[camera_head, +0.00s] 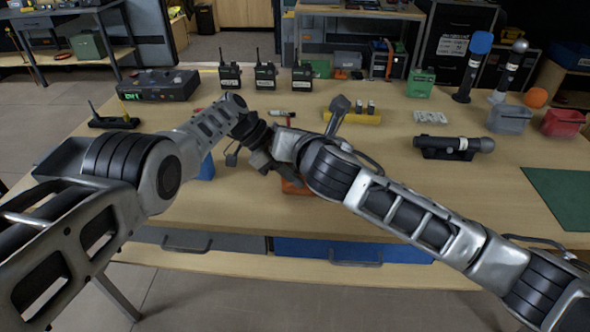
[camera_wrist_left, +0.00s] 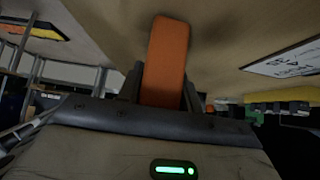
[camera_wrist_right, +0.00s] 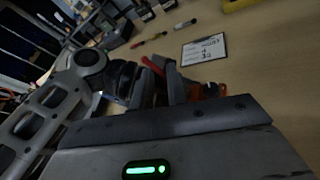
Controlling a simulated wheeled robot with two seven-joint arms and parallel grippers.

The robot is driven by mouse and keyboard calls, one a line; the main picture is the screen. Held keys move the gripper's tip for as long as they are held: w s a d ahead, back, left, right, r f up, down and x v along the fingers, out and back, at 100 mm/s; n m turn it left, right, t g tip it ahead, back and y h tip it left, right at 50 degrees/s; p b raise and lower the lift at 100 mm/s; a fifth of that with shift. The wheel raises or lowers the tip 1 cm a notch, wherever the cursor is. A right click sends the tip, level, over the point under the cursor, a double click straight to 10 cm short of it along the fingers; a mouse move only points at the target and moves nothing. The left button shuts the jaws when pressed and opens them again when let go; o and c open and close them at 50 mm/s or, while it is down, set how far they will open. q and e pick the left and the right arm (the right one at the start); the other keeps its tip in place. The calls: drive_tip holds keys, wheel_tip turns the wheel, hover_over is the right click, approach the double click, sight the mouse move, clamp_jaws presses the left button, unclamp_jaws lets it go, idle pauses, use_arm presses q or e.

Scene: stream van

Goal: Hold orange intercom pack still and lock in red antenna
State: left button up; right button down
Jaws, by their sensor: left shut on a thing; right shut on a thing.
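The orange intercom pack (camera_wrist_left: 168,52) stands out between the fingers of my left gripper (camera_wrist_left: 163,85), which is shut on it. Part of the pack (camera_head: 296,187) shows under the arms in the head view. Some of its orange (camera_wrist_right: 212,90) also shows beside the right fingers in the right wrist view. The red antenna (camera_wrist_right: 171,73) lies at the fingers of my right gripper (camera_wrist_right: 160,86), which is shut on it. Both grippers are close together over the front middle of the table. My arms hide most of the pack and antenna in the head view; I cannot tell whether they touch.
Several black radios (camera_head: 265,76) stand at the back of the wooden table (camera_head: 480,200). A yellow holder (camera_head: 352,118) lies behind the grippers. A black microphone (camera_head: 445,146) rests on a stand at right, near a green mat (camera_head: 562,195). A white label card (camera_wrist_right: 204,48) lies behind.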

use_arm(q)
drive_tip(key=shift+s+d+f, duration=0.1)
drive_tip(key=shift+s+d, duration=0.15)
drive_tip(key=shift+d, duration=0.4)
use_arm(e)
drive_tip(key=a, duration=0.1)
drive_tip(key=s+r+y, duration=0.1)
drive_tip(key=a, duration=0.1)
drive_tip(key=shift+s+a+r+n, duration=0.25)
drive_tip(key=shift+a+r+n, duration=0.05)
drive_tip(key=shift+a, duration=0.05)
use_arm(q)
drive_tip(key=shift+s+f, duration=0.1)
drive_tip(key=shift+f, duration=0.1)
use_arm(e)
drive_tip(key=shift+w+d+r, duration=0.1)
drive_tip(key=shift+r, duration=1.55)
use_arm(q)
drive_tip(key=o, duration=1)
drive_tip(key=shift+a+r, duration=0.1)
drive_tip(key=shift+o, duration=1)
drive_tip(key=shift+r, duration=0.1)
use_arm(e)
drive_tip(key=shift+w+d+f, duration=0.1)
drive_tip(key=shift+d+f, duration=0.1)
drive_tip(key=shift+f, duration=0.15)
use_arm(q)
drive_tip(key=shift+a, duration=0.15)
use_arm(e)
drive_tip(key=shift+d, duration=0.1)
